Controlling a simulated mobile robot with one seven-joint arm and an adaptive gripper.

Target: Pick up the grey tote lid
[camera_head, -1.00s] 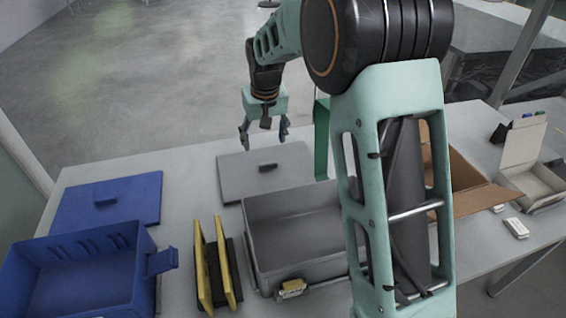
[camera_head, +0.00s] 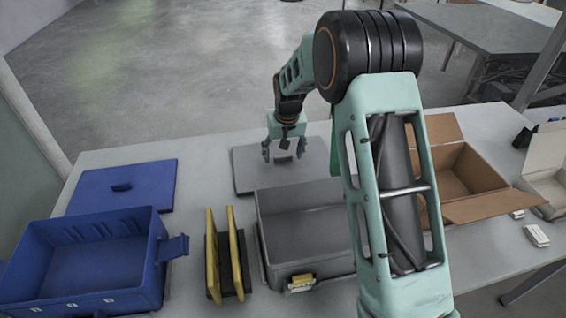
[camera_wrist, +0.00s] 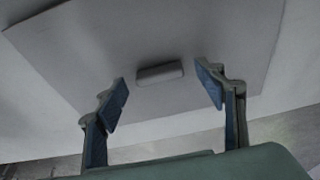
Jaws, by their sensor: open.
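The grey tote lid (camera_head: 250,178) lies flat on the table behind the grey tote. It also fills much of the wrist view (camera_wrist: 75,50), where its raised handle (camera_wrist: 160,73) shows near the middle. My gripper (camera_head: 284,156) is over the lid, close to the handle. In the wrist view my gripper (camera_wrist: 165,92) is open, with one blue-padded finger on each side of the handle and a gap to it on both sides. The fingers are empty. How high the fingertips are above the lid is hard to tell.
The open grey tote (camera_head: 300,235) stands in front of the lid. A blue tote (camera_head: 95,265) and blue lid (camera_head: 140,188) are at left. Yellow-and-black upright pieces (camera_head: 212,255) stand between the totes. An open cardboard box (camera_head: 465,175) is at right.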

